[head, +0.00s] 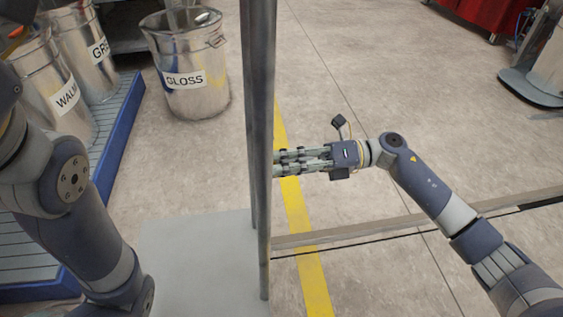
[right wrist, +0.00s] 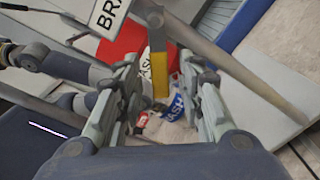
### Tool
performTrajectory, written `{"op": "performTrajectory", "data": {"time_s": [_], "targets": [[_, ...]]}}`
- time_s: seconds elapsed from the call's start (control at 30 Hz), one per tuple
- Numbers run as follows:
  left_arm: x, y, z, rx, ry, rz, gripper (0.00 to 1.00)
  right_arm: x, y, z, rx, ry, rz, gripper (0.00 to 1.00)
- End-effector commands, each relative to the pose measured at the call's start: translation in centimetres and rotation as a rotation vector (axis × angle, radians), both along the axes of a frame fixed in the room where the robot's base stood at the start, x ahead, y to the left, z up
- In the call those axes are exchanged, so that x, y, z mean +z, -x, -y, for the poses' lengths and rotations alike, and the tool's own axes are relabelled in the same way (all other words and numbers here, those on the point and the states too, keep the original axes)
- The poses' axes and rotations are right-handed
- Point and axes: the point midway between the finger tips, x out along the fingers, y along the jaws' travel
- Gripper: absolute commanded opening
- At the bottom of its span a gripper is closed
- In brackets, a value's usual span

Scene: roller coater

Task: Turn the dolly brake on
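A white sign reading "BRA", its end cut off, shows in the right wrist view (right wrist: 108,14). A yellow bar (right wrist: 160,76) stands beyond my right fingers and between them in that view; I cannot tell whether it is the brake lever. A grey upright post (head: 258,140) rises over a flat grey plate (head: 195,255) in the head view. My right gripper (head: 278,162) comes in from the right, its tips at the post's right edge. Its fingers are apart with nothing held between them in the right wrist view (right wrist: 162,85). My left gripper cannot be made out.
A metal "GLOSS" bucket (head: 188,85) stands on the floor behind the post. More buckets stand on a blue-edged platform (head: 118,135) at the left. A low rail (head: 370,230) crosses the floor at the right. Open floor lies beyond it.

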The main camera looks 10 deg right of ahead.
Motion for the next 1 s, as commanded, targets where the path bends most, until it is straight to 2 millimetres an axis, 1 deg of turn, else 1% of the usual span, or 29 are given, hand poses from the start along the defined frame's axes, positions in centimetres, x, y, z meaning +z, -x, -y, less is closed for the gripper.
{"op": "performTrajectory", "data": {"time_s": [0.07,0.17,0.5,0.6,0.7,0.8,1.0], "targets": [[0.0,0.0,0.0,0.000,0.001,0.000,0.00,0.0,-0.1,0.5,-0.002,0.001,-0.001,0.35],[0.0,0.1,0.0,-0.001,0.000,0.003,0.00,-0.1,-0.1,1.8,-0.004,0.002,-0.001,0.35],[0.0,0.2,0.0,-0.002,0.000,0.006,0.00,-0.1,-0.1,8.9,-0.004,0.002,-0.002,0.35],[0.0,0.2,0.0,-0.002,0.000,0.007,0.00,-0.1,-0.1,10.4,-0.003,0.002,-0.001,0.35],[0.0,0.2,0.0,-0.002,0.000,0.007,0.00,-0.1,-0.1,11.4,-0.002,0.001,-0.001,0.35],[0.0,0.3,0.0,-0.002,0.000,0.007,0.00,0.0,-0.1,11.9,-0.001,0.000,-0.001,0.35],[0.0,0.3,0.0,-0.002,0.000,0.007,0.00,0.0,-0.1,12.0,-0.001,-0.001,0.000,0.35]]}}
